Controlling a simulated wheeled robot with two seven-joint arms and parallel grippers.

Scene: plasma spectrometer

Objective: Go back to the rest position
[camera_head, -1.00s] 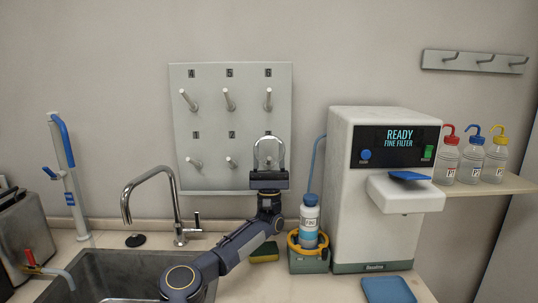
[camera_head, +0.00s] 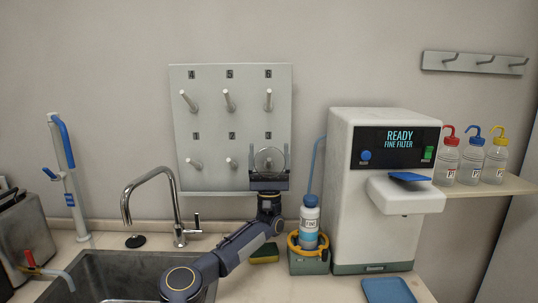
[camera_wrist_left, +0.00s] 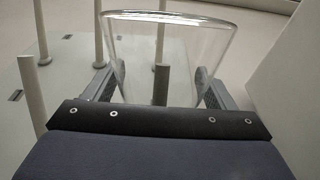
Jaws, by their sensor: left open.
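My left gripper (camera_head: 268,152) is in front of the lower right peg of the white pegboard (camera_head: 210,120). It is open, with one finger on each side of a clear glass vessel (camera_head: 268,160). The vessel appears to hang on that peg. In the left wrist view the glass (camera_wrist_left: 185,35) stands between the spread fingers of my left gripper (camera_wrist_left: 160,72), and a grey peg (camera_wrist_left: 161,82) shows through it. Whether a finger still touches the glass is hard to tell. My right gripper is not in view.
The steel sink (camera_head: 110,275) and curved faucet (camera_head: 150,180) are at the left of my arm. A blue-capped bottle (camera_head: 309,222) and the white machine (camera_head: 350,190), reading READY FINE FILTER, stand close on the right. A sponge (camera_head: 265,254) lies below the pegboard.

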